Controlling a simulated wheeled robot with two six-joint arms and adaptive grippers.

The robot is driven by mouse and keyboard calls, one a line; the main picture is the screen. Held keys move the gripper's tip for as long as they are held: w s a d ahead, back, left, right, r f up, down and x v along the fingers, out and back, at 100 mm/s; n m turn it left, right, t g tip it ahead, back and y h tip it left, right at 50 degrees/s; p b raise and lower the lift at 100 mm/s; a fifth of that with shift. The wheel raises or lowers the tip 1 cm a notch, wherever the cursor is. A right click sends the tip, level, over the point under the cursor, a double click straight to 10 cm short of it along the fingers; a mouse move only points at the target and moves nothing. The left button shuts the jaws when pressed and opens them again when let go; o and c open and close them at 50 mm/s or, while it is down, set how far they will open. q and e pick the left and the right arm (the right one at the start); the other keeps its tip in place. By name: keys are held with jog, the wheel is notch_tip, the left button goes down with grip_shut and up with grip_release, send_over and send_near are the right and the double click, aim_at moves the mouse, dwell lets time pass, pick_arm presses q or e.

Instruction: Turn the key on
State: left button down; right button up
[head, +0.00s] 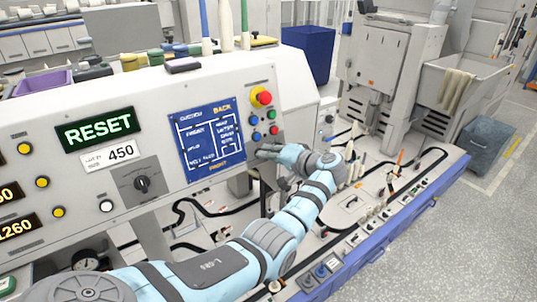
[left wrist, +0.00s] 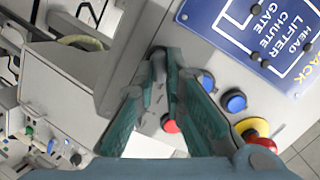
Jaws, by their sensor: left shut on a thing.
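My left gripper (head: 262,153) reaches the machine's front panel just below the small coloured buttons, right of the blue diagram screen. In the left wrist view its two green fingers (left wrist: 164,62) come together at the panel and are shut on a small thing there. I take this to be the key, but the fingers hide it, so its shape and turned angle cannot be seen. My right gripper is not in view.
A red stop knob (head: 262,97) on yellow sits above small buttons (head: 255,135). The machine bed (head: 350,205), with several small parts, lies below.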

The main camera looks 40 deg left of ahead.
pick_arm(q)
jog(key=c, duration=1.7)
grip_release()
jog(key=v, duration=1.2)
jog(key=shift+d, duration=0.1)
